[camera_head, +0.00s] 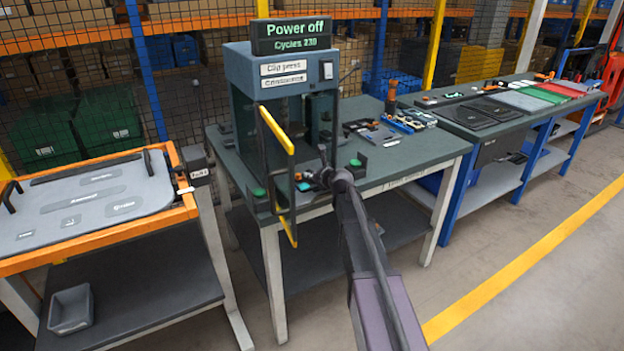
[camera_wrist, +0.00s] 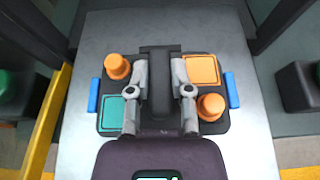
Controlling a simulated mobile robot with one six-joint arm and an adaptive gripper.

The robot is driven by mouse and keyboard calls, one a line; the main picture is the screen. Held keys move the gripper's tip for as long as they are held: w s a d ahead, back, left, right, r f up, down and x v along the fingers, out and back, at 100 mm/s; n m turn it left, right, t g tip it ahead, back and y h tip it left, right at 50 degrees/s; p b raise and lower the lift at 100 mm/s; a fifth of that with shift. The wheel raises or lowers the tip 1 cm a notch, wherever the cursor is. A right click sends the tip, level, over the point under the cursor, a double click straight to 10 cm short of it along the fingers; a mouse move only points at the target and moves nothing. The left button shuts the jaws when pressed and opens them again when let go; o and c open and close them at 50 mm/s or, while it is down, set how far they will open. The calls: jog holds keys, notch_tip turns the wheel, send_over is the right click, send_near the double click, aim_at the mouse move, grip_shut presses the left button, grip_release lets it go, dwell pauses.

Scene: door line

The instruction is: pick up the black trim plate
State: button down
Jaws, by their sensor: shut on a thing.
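The black trim plate (camera_wrist: 109,87) lies on the grey bed (camera_wrist: 80,150) of the press in the wrist view. It carries two orange round knobs, an orange square and a teal square. A blue block stands at its left and right ends. My gripper (camera_wrist: 162,92) is above it, shut on the black upright piece at its middle. My fingers and wrist hide part of the plate. I cannot tell whether the plate is clear of the bed.
The press (camera_head: 253,85) reads "Power off", and its yellow-edged guard (camera_head: 276,130) stands at the front left of the opening. Small parts (camera_head: 375,133) lie to the right. An orange-framed table (camera_head: 90,205) is at left. Another bench (camera_head: 480,125) extends at right. Floor at right is clear.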

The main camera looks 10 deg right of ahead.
jog(key=shift+r, duration=0.1)
notch_tip(320, 180, up, 10)
jog(key=p, duration=1)
jog(key=shift+s, duration=0.1)
dwell(0.8)
